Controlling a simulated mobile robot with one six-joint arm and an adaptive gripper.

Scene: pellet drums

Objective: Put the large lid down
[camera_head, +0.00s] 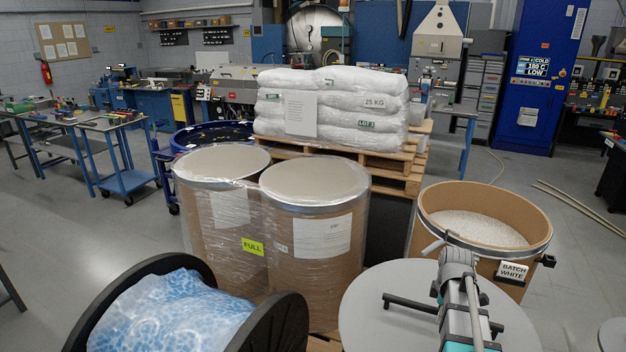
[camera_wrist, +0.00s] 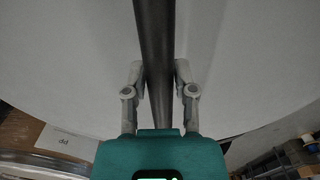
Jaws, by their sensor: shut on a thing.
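The large lid (camera_head: 376,306) is a round grey disc at the bottom right of the head view, with a dark bar handle (camera_head: 405,302) across its top. In the wrist view the lid (camera_wrist: 70,60) is a pale surface filling most of the picture, and the handle (camera_wrist: 153,30) runs up the middle. My gripper (camera_wrist: 159,75) is shut on the handle, one finger on each side. In the head view my arm covers part of the lid. I cannot tell what is under the lid.
An open drum (camera_head: 430,222) of white pellets, labelled BATCH WHITE, stands just behind the lid. Two wrapped drums (camera_head: 310,245) with closed tops stand left of it, one tagged FULL. A black spool (camera_head: 285,325) is at front left. Sacks (camera_head: 350,105) lie on pallets behind. Floor shows at right.

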